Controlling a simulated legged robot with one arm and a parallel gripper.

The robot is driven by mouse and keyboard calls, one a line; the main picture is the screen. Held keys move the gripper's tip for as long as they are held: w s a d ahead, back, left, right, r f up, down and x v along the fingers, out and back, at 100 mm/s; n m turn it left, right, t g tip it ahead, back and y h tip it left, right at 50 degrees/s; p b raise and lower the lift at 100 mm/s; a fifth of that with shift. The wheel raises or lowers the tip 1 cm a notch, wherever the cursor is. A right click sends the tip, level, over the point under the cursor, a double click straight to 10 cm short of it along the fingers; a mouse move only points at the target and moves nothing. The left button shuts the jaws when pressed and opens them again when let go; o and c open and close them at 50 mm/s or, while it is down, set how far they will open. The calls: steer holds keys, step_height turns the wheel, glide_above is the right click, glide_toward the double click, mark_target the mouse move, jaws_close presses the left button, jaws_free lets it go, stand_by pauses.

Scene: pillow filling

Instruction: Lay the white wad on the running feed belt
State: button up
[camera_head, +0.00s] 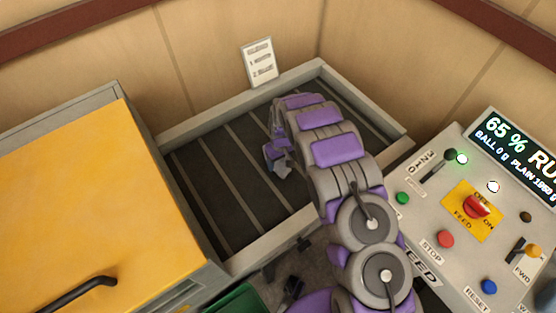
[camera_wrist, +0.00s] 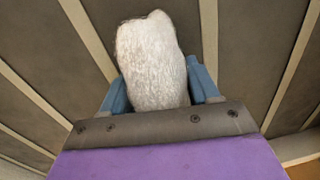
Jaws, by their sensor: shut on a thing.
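The white wad (camera_wrist: 155,62) fills the middle of the wrist view, fuzzy and oblong. My gripper (camera_wrist: 157,92) is shut on it, with a blue finger at either side. The dark feed belt (camera_wrist: 255,35) with pale slats lies behind the wad; I cannot tell whether the wad touches it. In the head view my arm reaches over the belt (camera_head: 215,190), and my gripper (camera_head: 278,160) is above its right half, pointing down. The wad is not clearly seen there.
A grey frame (camera_head: 215,107) rims the belt. A cabinet with a yellow top (camera_head: 85,195) stands at left. A control panel (camera_head: 420,215) with buttons, a red feed switch (camera_head: 476,206) and a lit display (camera_head: 515,150) stands at right. A small sign (camera_head: 259,62) is on the wall behind.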

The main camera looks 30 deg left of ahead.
steer(key=o, duration=1.1)
steer(key=shift+a, duration=0.1)
steer(key=shift+o, duration=0.2)
step_height(320, 180, up, 13)
steer(key=p, duration=0.1)
steer(key=s+d+r+m+h, duration=0.1)
steer(key=s+d+r+m, duration=0.15)
steer(key=d+r, duration=0.9)
steer(key=s+d+r+m, duration=0.25)
steer(key=d+r, duration=0.55)
steer(key=d, duration=0.6)
steer(key=s+d+r+m, duration=0.4)
steer(key=s+d+r, duration=0.1)
steer(key=s+d, duration=0.55)
steer(key=s+d+m+g, duration=0.1)
steer(key=s+d, duration=0.3)
steer(key=s, duration=1.2)
steer(key=shift+s+d+r+m, duration=0.2)
steer(key=shift+d+r+m, duration=0.2)
steer(key=shift+m, duration=0.4)
